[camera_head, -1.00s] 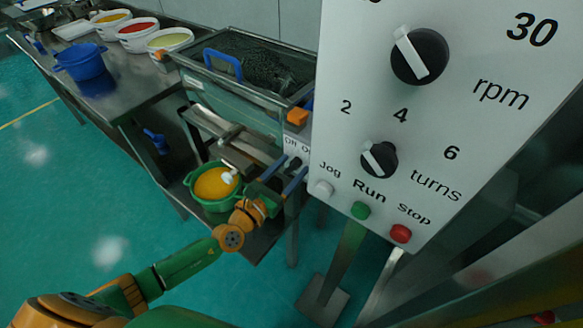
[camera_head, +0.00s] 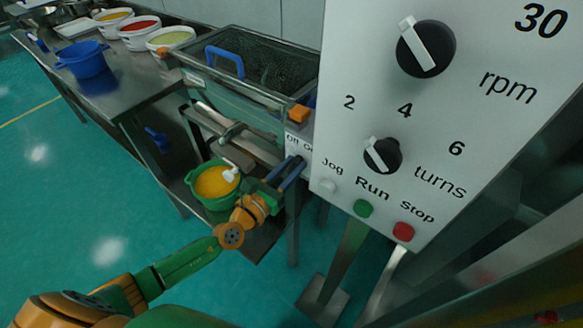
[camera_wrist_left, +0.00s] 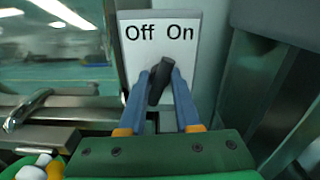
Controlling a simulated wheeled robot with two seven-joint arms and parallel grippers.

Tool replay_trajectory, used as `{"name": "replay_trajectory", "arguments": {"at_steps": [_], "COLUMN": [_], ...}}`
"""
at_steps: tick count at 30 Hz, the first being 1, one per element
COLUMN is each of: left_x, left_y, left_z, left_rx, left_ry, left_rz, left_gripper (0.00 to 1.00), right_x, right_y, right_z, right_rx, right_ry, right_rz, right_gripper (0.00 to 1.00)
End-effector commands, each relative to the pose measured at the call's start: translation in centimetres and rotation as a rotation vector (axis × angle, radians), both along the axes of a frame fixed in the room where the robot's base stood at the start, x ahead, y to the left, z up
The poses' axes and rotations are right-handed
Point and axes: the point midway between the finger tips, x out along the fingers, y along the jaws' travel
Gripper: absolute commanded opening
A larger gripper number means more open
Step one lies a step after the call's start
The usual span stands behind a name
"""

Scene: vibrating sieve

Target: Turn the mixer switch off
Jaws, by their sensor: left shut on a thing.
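The mixer switch (camera_wrist_left: 160,80) is a black knob on a white plate (camera_wrist_left: 187,57) marked Off and On, seen in the left wrist view. Its upper end leans slightly right, toward On. My left gripper (camera_wrist_left: 161,88) is shut on the knob, with one blue finger at each side. In the head view the left gripper (camera_head: 290,172) reaches the small Off/On plate (camera_head: 298,143) below the orange block; the fingers largely hide the knob there. My right gripper is not in view.
A large control panel (camera_head: 440,120) with two dials and Jog, Run and Stop buttons stands close at right. A green bowl of orange material (camera_head: 190,187) sits left of the gripper. A steel trough (camera_head: 230,95) stands behind; a blue pot (camera_head: 82,62) and tubs are farther left.

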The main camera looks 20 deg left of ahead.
Motion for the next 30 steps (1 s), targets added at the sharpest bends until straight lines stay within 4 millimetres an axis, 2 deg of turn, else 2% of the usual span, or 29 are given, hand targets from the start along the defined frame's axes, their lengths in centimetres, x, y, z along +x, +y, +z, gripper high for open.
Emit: {"name": "replay_trajectory", "arguments": {"at_steps": [12, 21, 30], "left_x": [0.0, 0.0, 0.0], "left_y": [0.0, 0.0, 0.1], "left_z": [-0.2, -0.1, 0.0], "left_rx": [-0.354, -0.603, -0.78], "left_ry": [0.13, 0.22, 0.285], "left_rz": [0.0, -0.001, -0.001], "left_gripper": [0.0, 0.0, 0.0], "right_x": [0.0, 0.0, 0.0], "right_y": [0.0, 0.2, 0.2], "right_z": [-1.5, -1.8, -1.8], "right_rx": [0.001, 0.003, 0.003], "right_ry": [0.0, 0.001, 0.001], "right_rz": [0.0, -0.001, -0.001], "right_gripper": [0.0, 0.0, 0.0]}}
